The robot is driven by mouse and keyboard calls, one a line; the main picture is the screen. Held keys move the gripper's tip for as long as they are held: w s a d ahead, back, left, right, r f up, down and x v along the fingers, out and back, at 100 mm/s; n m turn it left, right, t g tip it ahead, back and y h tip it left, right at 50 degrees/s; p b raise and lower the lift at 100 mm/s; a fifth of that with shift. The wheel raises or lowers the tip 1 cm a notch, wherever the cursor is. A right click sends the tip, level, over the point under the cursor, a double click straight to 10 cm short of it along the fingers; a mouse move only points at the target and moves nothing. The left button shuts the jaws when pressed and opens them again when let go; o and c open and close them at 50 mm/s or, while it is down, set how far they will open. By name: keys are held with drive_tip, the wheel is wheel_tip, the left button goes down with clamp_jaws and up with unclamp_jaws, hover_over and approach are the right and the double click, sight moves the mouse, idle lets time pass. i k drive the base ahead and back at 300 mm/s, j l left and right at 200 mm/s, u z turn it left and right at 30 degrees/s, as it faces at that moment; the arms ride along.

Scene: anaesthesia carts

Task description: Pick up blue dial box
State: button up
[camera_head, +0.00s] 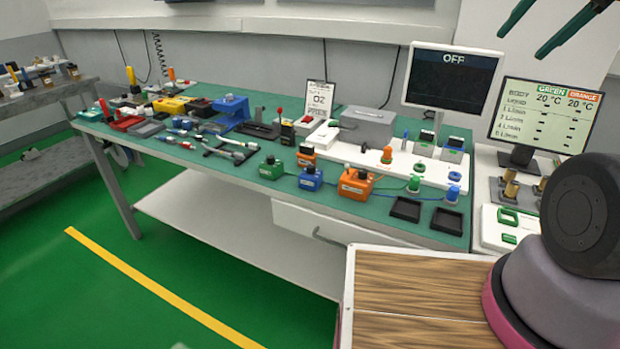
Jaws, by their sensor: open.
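The blue dial box (311,179) is a small blue block with a black knob on top. It stands upright near the front edge of the green bench top, right of the middle. A green dial box (271,169) stands to its left and a larger orange dial box (355,185) to its right. Another small orange box (306,155) stands just behind it. My gripper (520,45) shows at the top right edge as two dark fingers spread apart. It is open and empty, high above the bench and well away from the blue dial box.
Two black square trays (405,209) lie at the bench's front right. A white panel (405,165) with colored knobs, a grey box (367,126) and a monitor (452,80) stand behind. Tools and parts crowd the left. A wooden-topped cabinet (420,295) stands in front at right.

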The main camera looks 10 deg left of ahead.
sight(313, 182)
drive_tip(key=k+j, duration=0.1)
drive_tip(key=j, duration=0.45)
drive_tip(key=k+j, duration=0.1)
drive_tip(key=j, duration=0.5)
drive_tip(key=k+j, duration=0.1)
drive_tip(key=j, duration=0.45)
drive_tip(key=k+j, duration=0.1)
drive_tip(key=j, duration=0.5)
drive_tip(key=k+j, duration=0.1)
drive_tip(key=j, duration=0.45)
drive_tip(key=i+z, duration=0.05)
